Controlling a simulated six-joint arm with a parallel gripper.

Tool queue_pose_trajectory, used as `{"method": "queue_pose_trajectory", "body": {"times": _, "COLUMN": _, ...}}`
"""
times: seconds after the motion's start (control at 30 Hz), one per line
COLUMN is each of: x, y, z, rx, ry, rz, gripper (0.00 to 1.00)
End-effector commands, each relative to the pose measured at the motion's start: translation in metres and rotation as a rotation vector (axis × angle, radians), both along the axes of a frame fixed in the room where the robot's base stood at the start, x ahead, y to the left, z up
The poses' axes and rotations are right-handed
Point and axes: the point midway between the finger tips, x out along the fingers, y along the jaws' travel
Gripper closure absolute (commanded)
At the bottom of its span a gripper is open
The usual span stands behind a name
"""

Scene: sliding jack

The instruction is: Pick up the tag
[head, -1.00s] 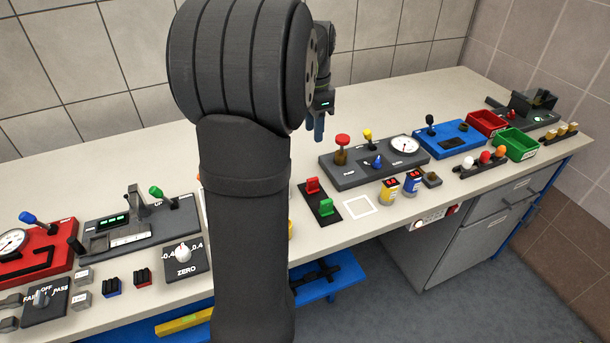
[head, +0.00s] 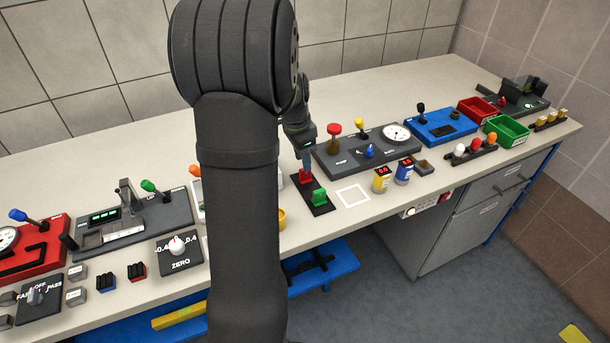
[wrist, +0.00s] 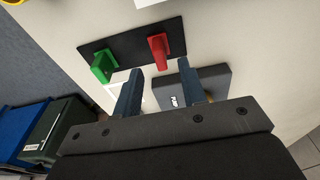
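A red block-like piece (head: 306,176) and a green one (head: 319,197) stand on a black plate (head: 322,210) on the bench; either may be the tag, and I cannot read a label on them. My gripper (head: 307,168) is just above the red piece in the head view. In the wrist view my gripper (wrist: 161,67) is open, with nothing between its two blue fingers. The red piece (wrist: 158,50) lies just beyond the fingertips, between them in the picture. The green piece (wrist: 103,67) is left of the left finger.
A dark console (head: 370,150) with knobs and a gauge stands close right of the plate. My arm hides the bench middle. The back of the bench is mostly clear.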

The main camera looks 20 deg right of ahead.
Motion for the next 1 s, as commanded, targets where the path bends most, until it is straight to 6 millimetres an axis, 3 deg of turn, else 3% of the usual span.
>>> {"method": "queue_pose_trajectory", "body": {"times": 0.4, "x": -0.001, "y": -0.007, "z": -0.049, "rx": 0.001, "ry": 0.000, "rz": 0.000, "gripper": 0.62}}
{"method": "queue_pose_trajectory", "body": {"times": 0.67, "x": 0.000, "y": -0.008, "z": -0.053, "rx": 0.000, "ry": -0.002, "rz": 0.000, "gripper": 0.62}}
{"method": "queue_pose_trajectory", "body": {"times": 0.7, "x": 0.000, "y": -0.008, "z": -0.053, "rx": 0.000, "ry": -0.002, "rz": 0.000, "gripper": 0.64}}
{"method": "queue_pose_trajectory", "body": {"times": 0.9, "x": 0.000, "y": -0.007, "z": -0.052, "rx": 0.000, "ry": -0.002, "rz": 0.000, "gripper": 1.00}}
{"method": "queue_pose_trajectory", "body": {"times": 1.0, "x": 0.000, "y": -0.007, "z": -0.052, "rx": 0.000, "ry": -0.002, "rz": 0.000, "gripper": 1.00}}
